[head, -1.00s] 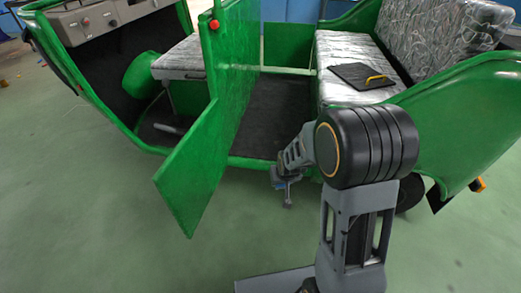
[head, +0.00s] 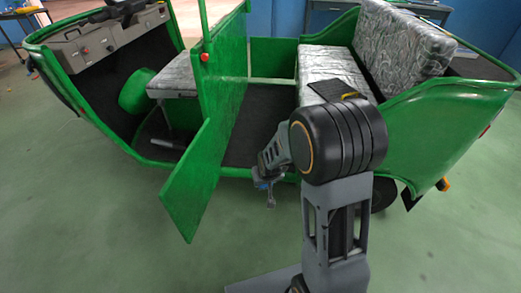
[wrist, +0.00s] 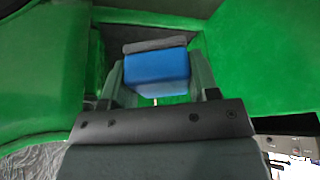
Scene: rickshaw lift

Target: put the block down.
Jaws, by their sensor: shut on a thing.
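The blue block (wrist: 157,68) sits between the two fingers of my gripper (wrist: 158,82) in the wrist view, with a dark grey strip along its upper edge. My gripper is shut on it. In the head view my gripper (head: 266,186) hangs just outside the green rickshaw's open side, by the floor edge between the front panel and the rear seat. A small bit of blue shows there, but the block is mostly hidden. Whether the block touches anything below cannot be told.
The green rickshaw (head: 235,95) fills the far side. Its open green door panel (head: 195,185) juts out left of my gripper. A dark pad with a yellow handle (head: 335,90) lies on the silvery rear seat (head: 328,65), partly behind my arm. Green floor (head: 100,230) is clear in front.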

